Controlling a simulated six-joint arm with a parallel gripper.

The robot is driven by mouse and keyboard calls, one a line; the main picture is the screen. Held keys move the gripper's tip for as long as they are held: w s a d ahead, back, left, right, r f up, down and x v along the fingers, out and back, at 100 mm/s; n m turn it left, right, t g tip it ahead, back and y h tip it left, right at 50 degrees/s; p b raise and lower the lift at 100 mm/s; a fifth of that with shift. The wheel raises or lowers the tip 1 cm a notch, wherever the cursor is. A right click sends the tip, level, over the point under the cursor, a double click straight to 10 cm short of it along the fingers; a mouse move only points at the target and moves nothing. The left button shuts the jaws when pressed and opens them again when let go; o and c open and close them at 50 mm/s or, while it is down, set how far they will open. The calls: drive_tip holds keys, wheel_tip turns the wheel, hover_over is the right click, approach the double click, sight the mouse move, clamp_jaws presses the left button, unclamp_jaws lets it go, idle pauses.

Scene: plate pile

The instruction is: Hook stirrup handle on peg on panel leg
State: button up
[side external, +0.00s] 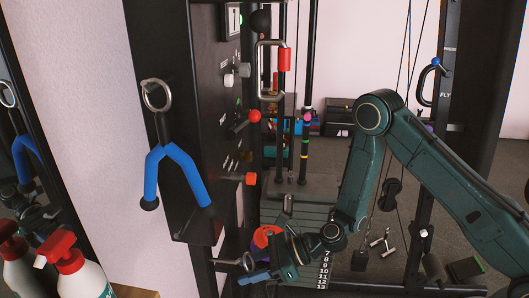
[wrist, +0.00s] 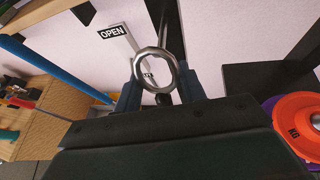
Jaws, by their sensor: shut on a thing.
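My gripper (side external: 258,269) is low in the side view, beside the lower end of the black panel (side external: 178,90). The rest of the held thing is mostly hidden. Red-tipped pegs (side external: 254,116) (side external: 250,178) stick out of the panel above the gripper. A metal loop handle with a red grip (side external: 285,60) hangs higher up.
A blue forked handle (side external: 180,165) with a ring hangs on the panel's left face. A spray bottle (side external: 75,270) stands front left. The numbered weight stack (side external: 322,262) is right beside my gripper. An orange disc (wrist: 295,125) shows at the wrist view's right.

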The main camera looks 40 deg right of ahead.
drive_tip(key=shift+w+x, duration=0.2)
drive_tip(key=shift+x, duration=0.8)
drive_tip(key=shift+w+x, duration=0.2)
drive_tip(key=shift+x, duration=0.8)
drive_tip(key=shift+d+r, duration=0.1)
drive_tip(key=shift+d, duration=0.05)
drive_tip(key=o, duration=1.3)
drive_tip(key=shift+c, duration=0.2)
drive_tip(key=shift+d, duration=0.1)
drive_tip(key=v, duration=1.3)
drive_tip(key=shift+s+d, duration=0.2)
drive_tip(key=shift+d, duration=0.05)
drive_tip(key=shift+r, duration=0.15)
